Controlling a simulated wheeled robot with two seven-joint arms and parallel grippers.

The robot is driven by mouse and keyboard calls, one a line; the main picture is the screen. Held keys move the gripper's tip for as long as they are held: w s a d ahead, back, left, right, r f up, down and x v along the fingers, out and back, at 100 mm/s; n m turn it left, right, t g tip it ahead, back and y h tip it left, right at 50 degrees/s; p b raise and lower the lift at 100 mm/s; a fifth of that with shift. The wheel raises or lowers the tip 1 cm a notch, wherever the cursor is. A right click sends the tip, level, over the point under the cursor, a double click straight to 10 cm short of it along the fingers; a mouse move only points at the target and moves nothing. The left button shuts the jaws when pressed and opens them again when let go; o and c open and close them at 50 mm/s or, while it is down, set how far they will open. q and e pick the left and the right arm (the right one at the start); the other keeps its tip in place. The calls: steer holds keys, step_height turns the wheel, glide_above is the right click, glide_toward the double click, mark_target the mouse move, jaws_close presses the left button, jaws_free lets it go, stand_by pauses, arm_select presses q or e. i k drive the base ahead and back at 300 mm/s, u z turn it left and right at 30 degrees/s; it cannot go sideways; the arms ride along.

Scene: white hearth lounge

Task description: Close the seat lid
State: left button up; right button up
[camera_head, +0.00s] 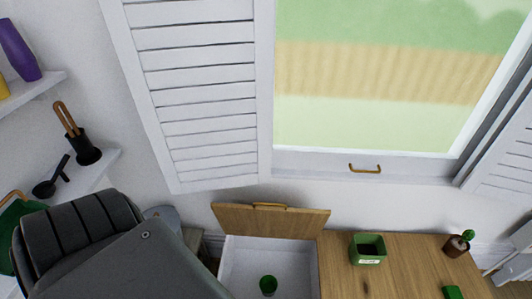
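The seat lid (235,218) is a wooden panel with a small wooden handle (270,205) on its edge. It stands raised at the back of the white seat box (240,262), below the window. The box is open, and a small green cup-like thing (268,285) is inside it. The front of the box is cut off by the picture's lower edge. A large dark grey part of my own body covers the lower left. Neither gripper can be seen.
The wooden bench top (400,268) right of the box holds a labelled green planter (367,248), a brown pot with a green plant (458,245) and a green item (452,292). Shelves (95,172) hold things at left. A louvred shutter (195,90) hangs above the lid.

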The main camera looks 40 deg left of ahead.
mark_target(255, 221)
steer(key=u, duration=0.95)
steer(key=k, duration=0.5)
steer(key=u, duration=0.3)
